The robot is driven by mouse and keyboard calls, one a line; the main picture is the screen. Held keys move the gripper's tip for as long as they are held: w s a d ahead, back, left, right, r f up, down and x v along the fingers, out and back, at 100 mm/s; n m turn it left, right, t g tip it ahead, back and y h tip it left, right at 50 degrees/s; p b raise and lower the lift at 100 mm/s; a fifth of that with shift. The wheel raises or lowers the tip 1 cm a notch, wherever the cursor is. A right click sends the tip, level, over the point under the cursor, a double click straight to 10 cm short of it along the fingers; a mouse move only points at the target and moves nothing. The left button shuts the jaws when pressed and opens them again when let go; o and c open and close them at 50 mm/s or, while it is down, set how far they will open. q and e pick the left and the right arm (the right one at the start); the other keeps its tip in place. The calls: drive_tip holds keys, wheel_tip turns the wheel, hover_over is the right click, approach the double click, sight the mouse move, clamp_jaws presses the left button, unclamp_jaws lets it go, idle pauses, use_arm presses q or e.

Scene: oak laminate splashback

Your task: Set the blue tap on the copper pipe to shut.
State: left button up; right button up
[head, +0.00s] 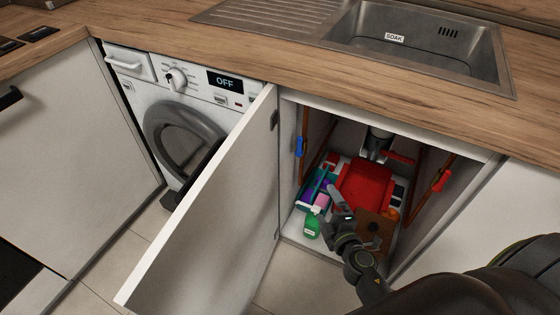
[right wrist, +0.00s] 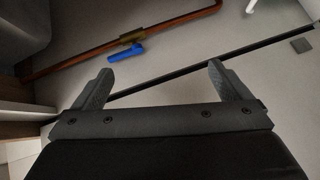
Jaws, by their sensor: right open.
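The blue tap (head: 299,147) sits on a copper pipe (head: 305,122) on the left inner wall of the open sink cupboard. In the right wrist view the blue tap (right wrist: 127,52) shows its lever lying roughly along the copper pipe (right wrist: 75,60), close beside it. My right gripper (head: 327,201) is inside the cupboard, below and to the right of the tap, with its fingers towards the left. In the wrist view the gripper (right wrist: 160,71) is open and empty; the tap is beyond the fingertips, apart from them. My left gripper is not in view.
A red tap (head: 441,180) is on another copper pipe at the right wall. Below are a red container (head: 362,187), a green bottle (head: 312,228) and several small items. The open cupboard door (head: 215,200) stands at the left, before a washing machine (head: 180,110) reading OFF.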

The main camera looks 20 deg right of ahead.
wheel_tip(320, 180, up, 5)
drive_tip(key=w+a+n+t+b, duration=0.1)
drive_tip(key=n+t+b, duration=0.1)
drive_tip(key=n, duration=0.1)
approach(300, 149)
drive_tip(key=shift+y, duration=0.3)
drive_tip(key=w, duration=0.7)
drive_tip(key=shift+w+d+r+p, duration=0.15)
drive_tip(key=shift+w+d+p, duration=0.1)
drive_tip(key=shift+d+p, duration=0.15)
drive_tip(key=shift+w, duration=0.8)
drive_tip(key=c, duration=1.4)
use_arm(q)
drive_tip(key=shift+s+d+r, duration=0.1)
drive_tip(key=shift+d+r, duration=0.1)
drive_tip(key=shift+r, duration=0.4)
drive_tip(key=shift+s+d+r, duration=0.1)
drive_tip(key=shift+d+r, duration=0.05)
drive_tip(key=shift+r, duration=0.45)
